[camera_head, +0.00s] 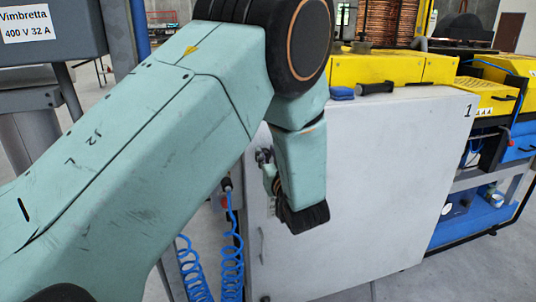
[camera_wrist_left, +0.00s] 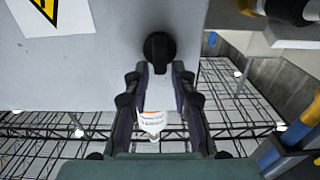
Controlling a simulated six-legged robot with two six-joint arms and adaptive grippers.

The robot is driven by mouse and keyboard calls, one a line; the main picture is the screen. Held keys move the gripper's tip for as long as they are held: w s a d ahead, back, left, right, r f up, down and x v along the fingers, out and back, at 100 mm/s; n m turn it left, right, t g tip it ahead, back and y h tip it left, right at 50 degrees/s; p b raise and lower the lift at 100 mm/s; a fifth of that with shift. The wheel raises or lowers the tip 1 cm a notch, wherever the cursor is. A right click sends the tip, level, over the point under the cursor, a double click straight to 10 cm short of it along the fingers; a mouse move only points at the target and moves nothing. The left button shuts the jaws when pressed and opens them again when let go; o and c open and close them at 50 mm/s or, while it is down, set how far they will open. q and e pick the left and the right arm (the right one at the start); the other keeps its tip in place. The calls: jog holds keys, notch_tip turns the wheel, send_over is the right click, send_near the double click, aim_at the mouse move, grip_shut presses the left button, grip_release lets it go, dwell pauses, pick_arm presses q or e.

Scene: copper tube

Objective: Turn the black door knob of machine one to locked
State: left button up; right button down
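Machine one's large pale door (camera_head: 370,180), marked with a 1, stands in the middle of the head view. The black door knob (camera_wrist_left: 159,47) shows in the wrist view on a pale panel, at top centre. My left gripper (camera_wrist_left: 159,72) is open, with its two fingers apart and their tips just short of the knob, roughly one to each side. Nothing is gripped. In the head view my left arm reaches across to the door's left edge; its wrist hides most of the gripper, and I cannot make out the knob there. My right gripper is not in view.
A blue coiled hose (camera_head: 230,245) hangs left of the door. A dark-handled tool (camera_head: 375,88) and a blue item (camera_head: 341,93) lie on top. Yellow machinery (camera_head: 390,66) stands behind. A warning label (camera_wrist_left: 50,12) is on the panel. A white item (camera_wrist_left: 152,120) shows beyond the fingers.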

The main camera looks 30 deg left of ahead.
pick_arm(q)
jog(key=shift+w+a+f, duration=0.1)
jog(key=shift+a, duration=0.05)
grip_shut()
jog(key=shift+n, duration=0.3)
jog(key=shift+s+a+f+n+b, duration=0.25)
jog(key=shift+n+b, duration=1.2)
jog(key=shift+n, duration=1.45)
jog(key=shift+s+a+f+n+b, duration=0.1)
jog(key=shift+s+f+n+b, duration=0.2)
jog(key=shift+n+b, duration=1.85)
jog(key=shift+s+a+f+n+b, duration=0.3)
jog(key=shift+n+b, duration=0.4)
jog(key=shift+n, duration=2.95)
jog(key=shift+w+d, duration=0.1)
jog(key=shift+w, duration=0.05)
jog(key=shift+o, duration=1.6)
grip_release()
